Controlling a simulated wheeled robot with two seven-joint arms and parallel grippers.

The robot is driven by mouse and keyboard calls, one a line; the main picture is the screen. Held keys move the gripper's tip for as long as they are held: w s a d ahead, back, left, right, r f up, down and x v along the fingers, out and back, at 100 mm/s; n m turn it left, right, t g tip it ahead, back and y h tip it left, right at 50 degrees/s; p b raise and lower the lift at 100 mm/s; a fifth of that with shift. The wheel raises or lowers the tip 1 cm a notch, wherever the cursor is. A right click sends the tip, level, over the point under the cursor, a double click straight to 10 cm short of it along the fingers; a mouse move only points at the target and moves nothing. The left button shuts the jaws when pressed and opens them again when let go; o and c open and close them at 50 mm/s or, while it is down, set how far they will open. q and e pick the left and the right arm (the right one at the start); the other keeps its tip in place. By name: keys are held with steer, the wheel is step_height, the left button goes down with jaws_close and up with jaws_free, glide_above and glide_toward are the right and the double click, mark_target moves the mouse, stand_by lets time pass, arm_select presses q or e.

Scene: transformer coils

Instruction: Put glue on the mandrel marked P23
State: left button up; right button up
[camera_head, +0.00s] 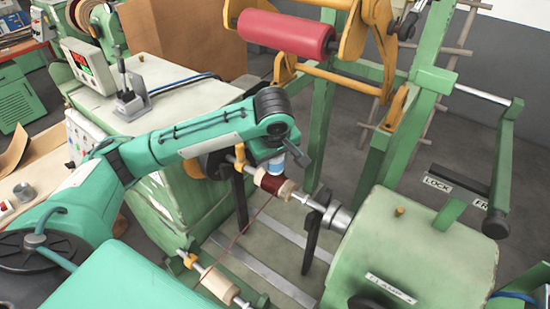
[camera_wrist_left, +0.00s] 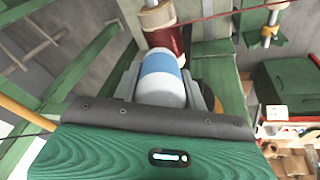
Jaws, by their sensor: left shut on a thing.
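My left gripper (camera_head: 278,160) is shut on a white glue bottle with a blue band (camera_wrist_left: 160,84). The bottle lies between the two fingers in the left wrist view, and a little of it shows in the head view (camera_head: 276,165). Just below the gripper is a pale mandrel (camera_head: 287,189) with a dark red winding (camera_head: 270,183), held on a horizontal shaft. The mandrel (camera_wrist_left: 156,17) and winding are just beyond the bottle's end in the left wrist view; I cannot tell whether they touch. No P23 mark is legible. My right gripper is not in view.
A second pale mandrel (camera_head: 217,283) sits lower down, with a thin red wire running up from it to the winding. A green tailstock housing (camera_head: 415,245) stands at right. A red roller (camera_head: 285,34) hangs in a yellow and green frame behind.

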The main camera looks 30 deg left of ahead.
arm_select(q)
steer(key=shift+f, duration=0.35)
stand_by(0.3)
stand_by(0.5)
step_height(320, 180, up, 3)
steer(key=p, duration=0.3)
steer(key=shift+r+p, duration=0.1)
steer(key=shift+p, duration=0.3)
steer(key=shift+r+p, duration=0.8)
steer(key=shift+r, duration=0.15)
steer(key=shift+f, duration=0.15)
steer(key=shift+f, duration=1.5)
steer(key=shift+f+b, duration=0.3)
steer(key=shift+f, duration=0.25)
steer(key=shift+f, duration=0.4)
